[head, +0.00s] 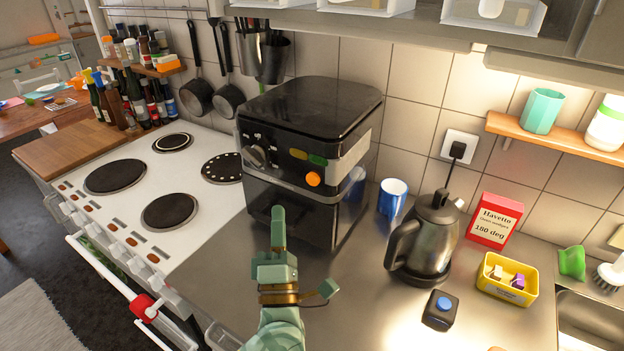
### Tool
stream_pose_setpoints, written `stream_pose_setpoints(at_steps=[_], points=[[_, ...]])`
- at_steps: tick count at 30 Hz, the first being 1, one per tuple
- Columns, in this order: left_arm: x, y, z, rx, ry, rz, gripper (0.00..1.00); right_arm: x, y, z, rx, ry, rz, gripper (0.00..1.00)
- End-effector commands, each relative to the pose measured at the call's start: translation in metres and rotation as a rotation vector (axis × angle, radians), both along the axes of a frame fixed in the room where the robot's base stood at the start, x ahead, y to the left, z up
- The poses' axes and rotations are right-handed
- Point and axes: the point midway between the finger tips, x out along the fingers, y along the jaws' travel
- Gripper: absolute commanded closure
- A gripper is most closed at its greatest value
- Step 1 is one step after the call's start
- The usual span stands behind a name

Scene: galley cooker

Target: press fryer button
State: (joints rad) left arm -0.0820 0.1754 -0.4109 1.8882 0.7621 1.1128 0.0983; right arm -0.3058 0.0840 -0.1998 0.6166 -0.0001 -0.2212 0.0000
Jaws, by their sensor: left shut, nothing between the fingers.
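The black fryer (307,105) stands on the metal counter against the tiled wall. Its front panel carries a dial (255,157), a yellow-orange oval button (298,153), a green oval button (318,160) and a round orange button (313,179). My left gripper (278,226) is green, shut and empty, with its fingertips pointing up in front of the fryer's lower front. The fingertips show below and left of the round orange button, apart from it in the picture. The gap between the fingers and the fryer front is hard to judge. My right gripper is not seen.
A blue cup (392,197), a kettle (431,238), a red box (495,220), a yellow tray (507,290) and a black block with a blue button (441,308) stand to the right. The white cooker (130,225) is left. An overhead shelf edge (350,24) hangs above.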

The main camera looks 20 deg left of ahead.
Motion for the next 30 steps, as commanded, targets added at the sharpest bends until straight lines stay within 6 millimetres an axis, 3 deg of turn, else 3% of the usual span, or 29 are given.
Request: stream_pose_setpoints(at_steps=[13,18,30], points=[[0.057,-0.008,-0.003,0.001,0.001,0.0,1.0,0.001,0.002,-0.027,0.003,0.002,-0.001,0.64],[0.074,-0.011,-0.001,0.0,0.0,0.0,1.0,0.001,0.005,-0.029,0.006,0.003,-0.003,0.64],[0.083,-0.012,0.0,0.001,0.001,0.0,1.0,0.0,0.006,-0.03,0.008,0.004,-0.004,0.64]])
